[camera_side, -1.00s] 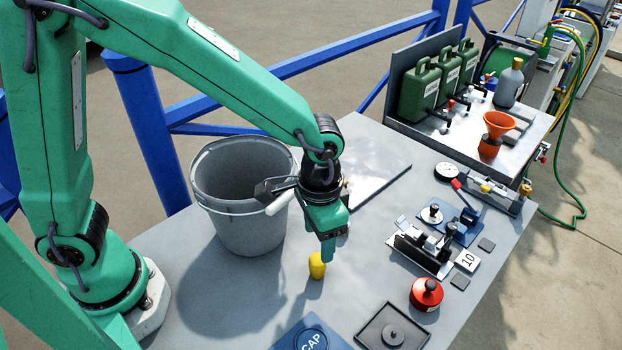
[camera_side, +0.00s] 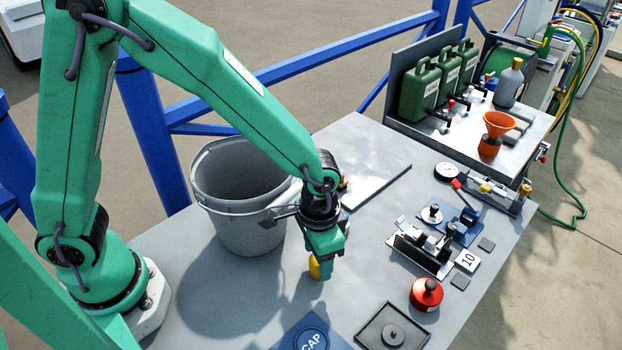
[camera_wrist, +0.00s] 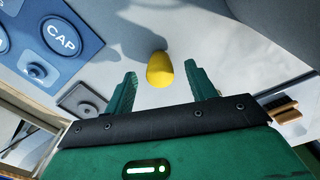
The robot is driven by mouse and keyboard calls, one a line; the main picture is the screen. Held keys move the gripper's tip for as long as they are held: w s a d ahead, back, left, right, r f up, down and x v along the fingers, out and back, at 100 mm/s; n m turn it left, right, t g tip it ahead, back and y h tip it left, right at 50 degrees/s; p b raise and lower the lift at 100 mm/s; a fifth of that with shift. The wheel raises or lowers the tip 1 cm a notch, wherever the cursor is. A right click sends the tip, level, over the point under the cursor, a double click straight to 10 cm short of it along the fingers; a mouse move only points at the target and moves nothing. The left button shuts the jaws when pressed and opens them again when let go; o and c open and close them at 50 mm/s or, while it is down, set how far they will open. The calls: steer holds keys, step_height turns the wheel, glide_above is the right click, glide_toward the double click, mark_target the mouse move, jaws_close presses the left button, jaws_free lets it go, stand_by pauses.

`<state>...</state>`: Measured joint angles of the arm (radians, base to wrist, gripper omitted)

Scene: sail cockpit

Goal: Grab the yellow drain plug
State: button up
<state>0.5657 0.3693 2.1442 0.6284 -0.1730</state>
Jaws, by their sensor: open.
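The yellow drain plug (camera_side: 314,267) stands on the grey table in the side view, partly hidden by my gripper (camera_side: 324,270). In the wrist view the yellow plug (camera_wrist: 160,69) shows between and slightly beyond the two green fingertips of my gripper (camera_wrist: 161,80). The fingers are apart, with a gap on each side of the plug. I see no contact with it.
A grey bucket (camera_side: 240,232) stands close to the left of my gripper. A blue CAP plate (camera_side: 290,333), a dark square tray (camera_side: 372,338) and a red round container (camera_side: 426,294) lie towards the front and right. The table between is clear.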

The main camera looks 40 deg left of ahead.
steer(key=shift+f, duration=0.9)
steer(key=shift+c, duration=0.3)
steer(key=c, duration=1)
